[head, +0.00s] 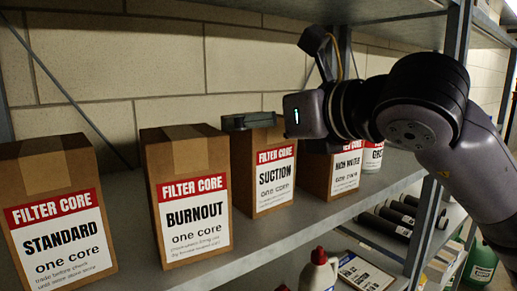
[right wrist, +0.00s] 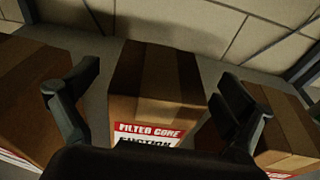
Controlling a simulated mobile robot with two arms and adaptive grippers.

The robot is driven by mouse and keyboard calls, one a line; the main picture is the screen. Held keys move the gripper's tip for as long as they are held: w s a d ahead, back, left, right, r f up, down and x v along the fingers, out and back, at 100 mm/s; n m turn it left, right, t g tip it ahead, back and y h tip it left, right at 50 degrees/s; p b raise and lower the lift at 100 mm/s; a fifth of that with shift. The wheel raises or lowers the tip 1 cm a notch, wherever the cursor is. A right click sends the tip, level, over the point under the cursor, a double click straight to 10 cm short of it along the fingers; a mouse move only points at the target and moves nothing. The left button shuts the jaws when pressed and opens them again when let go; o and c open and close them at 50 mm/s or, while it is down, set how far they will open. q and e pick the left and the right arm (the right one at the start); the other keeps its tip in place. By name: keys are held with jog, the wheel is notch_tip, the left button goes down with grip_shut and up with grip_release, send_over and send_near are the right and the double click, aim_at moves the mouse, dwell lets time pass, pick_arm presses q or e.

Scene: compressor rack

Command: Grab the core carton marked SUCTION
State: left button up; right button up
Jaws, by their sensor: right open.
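The SUCTION core carton (head: 274,182) is a brown box with a red and white label, standing upright on the shelf in the middle of the head view. In the right wrist view the SUCTION carton (right wrist: 155,100) lies between the fingers, its taped top facing the camera. My right gripper (head: 249,121) is at the top of this carton, reaching in from the right. In the wrist view the right gripper (right wrist: 160,76) is open, with one finger on each side of the carton and visible gaps. Its body hides part of the carton's top in the head view. My left gripper is out of view.
The BURNOUT carton (head: 188,195) and the STANDARD carton (head: 55,215) stand to the left. Another carton (head: 333,170), partly behind my arm, stands close on the right with a white container (head: 372,158) beyond it. A block wall is behind; dark cylinders (head: 385,222) lie below.

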jog(key=x, duration=0.2)
jog(key=shift+w+a+p, duration=0.2)
jog(key=shift+p, duration=0.1)
jog(key=shift+s+d, duration=0.1)
jog(key=shift+c, duration=1.4)
jog(key=c, duration=1.7)
jog(key=shift+r, duration=0.1)
jog(key=shift+c, duration=0.5)
